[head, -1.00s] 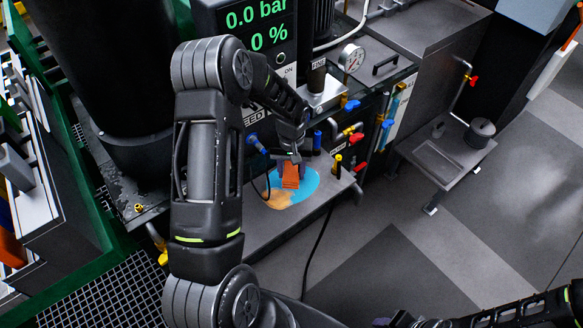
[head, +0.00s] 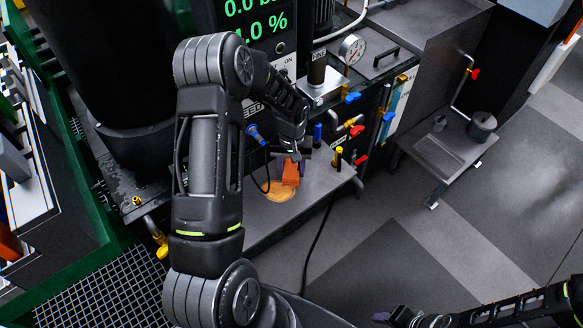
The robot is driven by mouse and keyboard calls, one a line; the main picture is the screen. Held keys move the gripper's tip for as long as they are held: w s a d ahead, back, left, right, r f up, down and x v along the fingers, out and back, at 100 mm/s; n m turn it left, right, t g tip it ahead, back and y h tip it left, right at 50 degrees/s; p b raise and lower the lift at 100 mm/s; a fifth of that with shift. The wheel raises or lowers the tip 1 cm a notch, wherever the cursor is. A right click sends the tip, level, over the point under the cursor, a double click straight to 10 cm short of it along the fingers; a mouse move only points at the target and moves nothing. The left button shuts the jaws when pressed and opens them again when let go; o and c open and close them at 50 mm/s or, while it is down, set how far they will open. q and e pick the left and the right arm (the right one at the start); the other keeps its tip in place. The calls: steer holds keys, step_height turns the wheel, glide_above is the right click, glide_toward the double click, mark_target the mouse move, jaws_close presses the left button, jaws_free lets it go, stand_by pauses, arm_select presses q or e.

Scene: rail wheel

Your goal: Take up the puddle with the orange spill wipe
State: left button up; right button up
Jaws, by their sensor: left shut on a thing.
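My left gripper (head: 294,155) is shut on the orange spill wipe (head: 290,173), over the grey bench top. No blue liquid shows around the wipe now; whether any lies under the wipe or gripper is hidden. My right gripper (head: 384,317) is at the bottom edge of the view, far from the bench top, with its fingers too small to read.
The grey bench top (head: 318,190) has a black cable near it. Valves with blue, yellow and red handles (head: 357,131) stand behind on the right. A panel with a green display (head: 258,22) and a pressure gauge (head: 352,49) are at the back. A small side table (head: 440,150) stands at right.

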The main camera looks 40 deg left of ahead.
arm_select(q)
steer(key=shift+f+b, duration=0.35)
steer(key=shift+f, duration=0.05)
steer(key=shift+s, duration=0.15)
stand_by(1.0)
steer(key=shift+s+a, duration=0.25)
steer(key=shift+s, duration=0.55)
steer(key=shift+a, duration=0.15)
stand_by(0.6)
steer(key=shift+w, duration=0.1)
steer(key=shift+w, duration=0.5)
steer(key=shift+w+d+b, duration=0.35)
steer(key=shift+w, duration=0.35)
steer(key=shift+w+d+b, duration=0.35)
steer(key=shift+w, duration=0.3)
steer(key=shift+s, duration=0.1)
stand_by(0.4)
steer(key=shift+s+a, duration=0.3)
steer(key=shift+s, duration=0.55)
